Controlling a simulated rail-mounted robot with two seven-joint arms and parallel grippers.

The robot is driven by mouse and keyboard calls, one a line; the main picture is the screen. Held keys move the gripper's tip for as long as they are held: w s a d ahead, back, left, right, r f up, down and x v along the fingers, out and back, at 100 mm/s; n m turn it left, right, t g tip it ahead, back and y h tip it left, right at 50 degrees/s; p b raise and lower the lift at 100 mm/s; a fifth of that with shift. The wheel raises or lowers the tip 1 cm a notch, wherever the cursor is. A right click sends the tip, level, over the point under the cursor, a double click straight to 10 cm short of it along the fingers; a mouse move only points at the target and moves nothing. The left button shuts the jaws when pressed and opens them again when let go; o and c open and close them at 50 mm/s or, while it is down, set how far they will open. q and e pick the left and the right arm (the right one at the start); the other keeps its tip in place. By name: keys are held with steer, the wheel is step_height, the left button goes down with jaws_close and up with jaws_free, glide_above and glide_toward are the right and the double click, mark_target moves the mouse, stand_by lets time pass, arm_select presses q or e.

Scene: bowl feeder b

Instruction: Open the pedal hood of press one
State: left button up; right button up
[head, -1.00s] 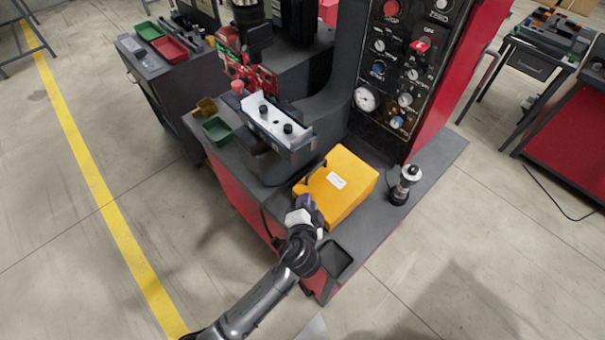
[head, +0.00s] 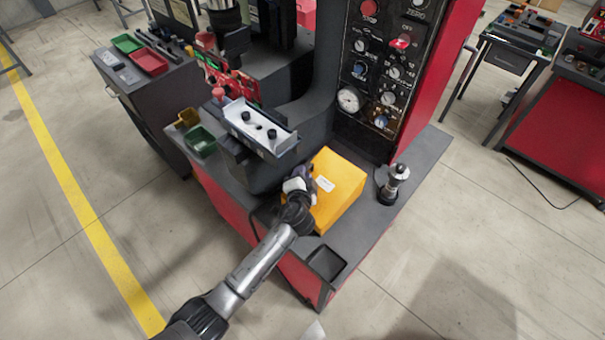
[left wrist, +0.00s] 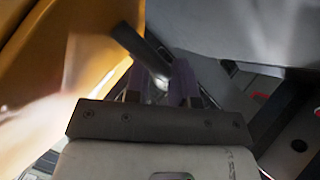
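The pedal hood is a yellow-orange box (head: 340,186) with a white label, sitting low on the press's dark base plate. It looks closed. Its side fills the left of the left wrist view (left wrist: 30,80), blurred and close.
The press's grey overhang (head: 252,165) is close to my left gripper's left. A shallow dark tray (head: 325,264) is in front. The control panel (head: 380,75) rises behind. Floor is clear at left and front.

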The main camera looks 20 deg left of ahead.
arm_select(q)
steer(key=shift+w+a+f, duration=0.15)
steer(key=shift+w, duration=0.3)
jaws_close()
